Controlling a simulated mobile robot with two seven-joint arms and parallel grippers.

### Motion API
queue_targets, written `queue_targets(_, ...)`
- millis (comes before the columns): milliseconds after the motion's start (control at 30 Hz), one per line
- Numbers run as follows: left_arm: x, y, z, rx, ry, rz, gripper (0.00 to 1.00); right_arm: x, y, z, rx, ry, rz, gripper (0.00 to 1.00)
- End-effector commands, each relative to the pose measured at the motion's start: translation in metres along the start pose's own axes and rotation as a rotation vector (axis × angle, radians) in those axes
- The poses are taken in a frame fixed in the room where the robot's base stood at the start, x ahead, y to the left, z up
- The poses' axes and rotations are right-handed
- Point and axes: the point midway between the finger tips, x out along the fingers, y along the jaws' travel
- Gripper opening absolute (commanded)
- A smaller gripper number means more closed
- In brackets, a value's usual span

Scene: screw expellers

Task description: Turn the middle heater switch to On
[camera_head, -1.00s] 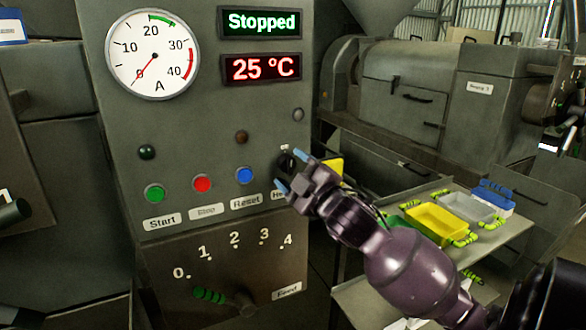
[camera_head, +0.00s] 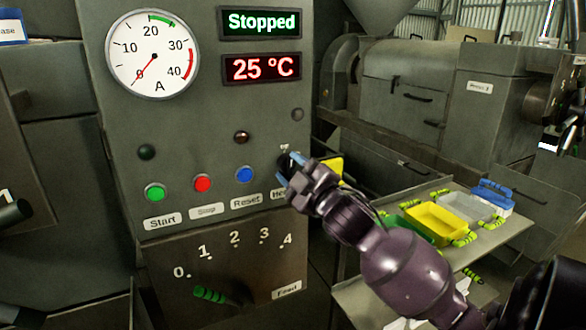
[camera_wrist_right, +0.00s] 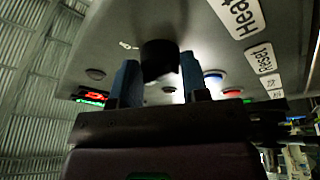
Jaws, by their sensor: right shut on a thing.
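The heater switch is a black knob on the right side of the grey control panel (camera_head: 200,120), above a label starting "He" (camera_head: 279,195). In the head view my right gripper (camera_head: 290,170) covers most of this knob. In the right wrist view the black knob (camera_wrist_right: 160,58) stands between the two blue fingertips of my right gripper (camera_wrist_right: 160,80), which is shut on it. The "Heat" label (camera_wrist_right: 238,15) shows beside it. The exact pointing of the knob cannot be told. My left gripper is not in view.
Start (camera_head: 155,192), Stop (camera_head: 202,184) and Reset (camera_head: 244,175) buttons sit left of the switch. A green-handled feed lever (camera_head: 210,295) is below. The displays (camera_head: 261,68) read "Stopped" and "25 °C". A table with a yellow tray (camera_head: 440,222) stands at right.

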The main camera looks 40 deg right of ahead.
Motion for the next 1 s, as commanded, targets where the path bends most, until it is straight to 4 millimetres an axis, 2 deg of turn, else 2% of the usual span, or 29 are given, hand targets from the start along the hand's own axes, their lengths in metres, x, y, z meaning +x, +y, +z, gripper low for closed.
queue_targets(500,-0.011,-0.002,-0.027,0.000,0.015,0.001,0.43,0.001,-0.002,-0.002,0.390,-0.034,0.111,0.18)
queue_targets(1000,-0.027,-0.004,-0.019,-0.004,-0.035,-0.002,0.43,0.001,-0.004,-0.003,0.799,-0.064,0.231,0.18)
